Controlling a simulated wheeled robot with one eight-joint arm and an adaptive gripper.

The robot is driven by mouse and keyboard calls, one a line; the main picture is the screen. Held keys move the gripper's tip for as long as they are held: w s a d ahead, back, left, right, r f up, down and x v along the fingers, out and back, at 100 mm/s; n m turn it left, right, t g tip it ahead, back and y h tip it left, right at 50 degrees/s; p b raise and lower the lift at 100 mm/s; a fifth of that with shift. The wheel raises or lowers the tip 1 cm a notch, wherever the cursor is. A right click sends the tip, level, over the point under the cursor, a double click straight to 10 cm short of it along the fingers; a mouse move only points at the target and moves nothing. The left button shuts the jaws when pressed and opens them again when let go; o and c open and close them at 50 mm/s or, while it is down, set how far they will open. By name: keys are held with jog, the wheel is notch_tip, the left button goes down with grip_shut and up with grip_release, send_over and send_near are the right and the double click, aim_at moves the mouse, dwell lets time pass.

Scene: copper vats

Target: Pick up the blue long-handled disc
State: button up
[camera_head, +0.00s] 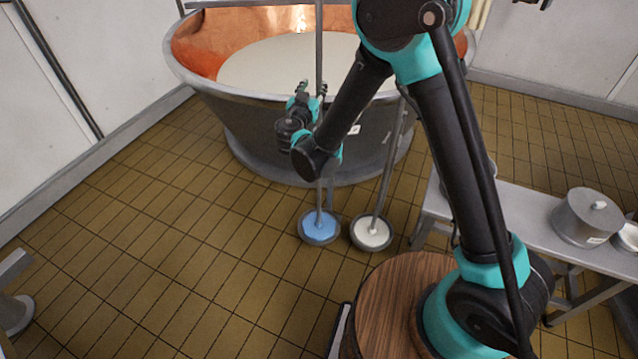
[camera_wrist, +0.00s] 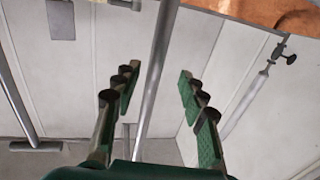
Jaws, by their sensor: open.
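The blue long-handled disc (camera_head: 319,227) rests on the tiled floor in front of the vat, its grey handle standing nearly upright. A white long-handled disc (camera_head: 372,232) stands just to its right, its handle leaning against the vat. My gripper (camera_head: 308,91) is open at the height of the vat rim, close to the blue disc's handle. In the wrist view a grey pole, apparently that handle (camera_wrist: 158,75), runs between the two open fingers of my gripper (camera_wrist: 160,85). The fingers stand apart from it on both sides.
The large copper vat (camera_head: 240,112) full of pale liquid stands right behind the discs. A grey bench (camera_head: 525,213) at the right bears a lidded metal pot (camera_head: 588,217). The tiled floor (camera_head: 170,220) to the left is mostly clear.

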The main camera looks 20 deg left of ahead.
jog(key=w, duration=0.5)
jog(key=shift+r, duration=0.15)
grip_shut()
